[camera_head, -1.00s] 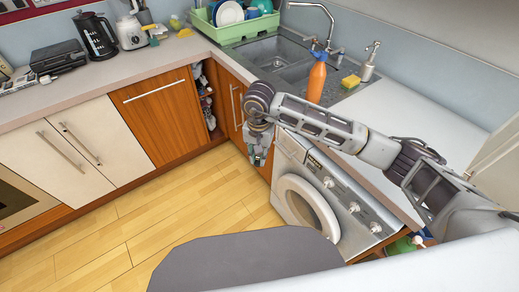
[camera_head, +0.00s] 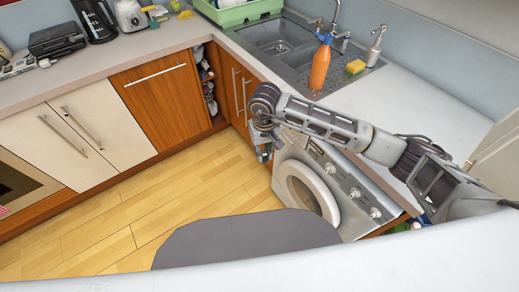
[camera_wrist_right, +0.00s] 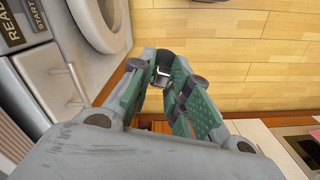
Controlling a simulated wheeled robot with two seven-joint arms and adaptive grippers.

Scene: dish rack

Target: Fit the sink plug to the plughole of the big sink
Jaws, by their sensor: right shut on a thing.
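The big sink (camera_head: 262,35) is the left basin of the grey sink unit at the back, and its plughole (camera_head: 282,46) shows as a dark spot in its floor. My right gripper (camera_head: 264,153) hangs in front of the counter edge, between the wooden cupboard and the washing machine, lower than the sink. In the right wrist view its green-padded fingers (camera_wrist_right: 165,80) close at the tips on a small dark and pale thing, apparently the sink plug (camera_wrist_right: 162,72), mostly hidden by the fingertips. My left gripper is not in view.
An orange spray bottle (camera_head: 320,64), a yellow sponge (camera_head: 355,67) and a soap dispenser (camera_head: 375,48) stand right of the basins. The tap (camera_head: 335,22) rises behind them. A green dish rack (camera_head: 240,12) is to the left. The washing machine (camera_head: 335,180) is below the counter.

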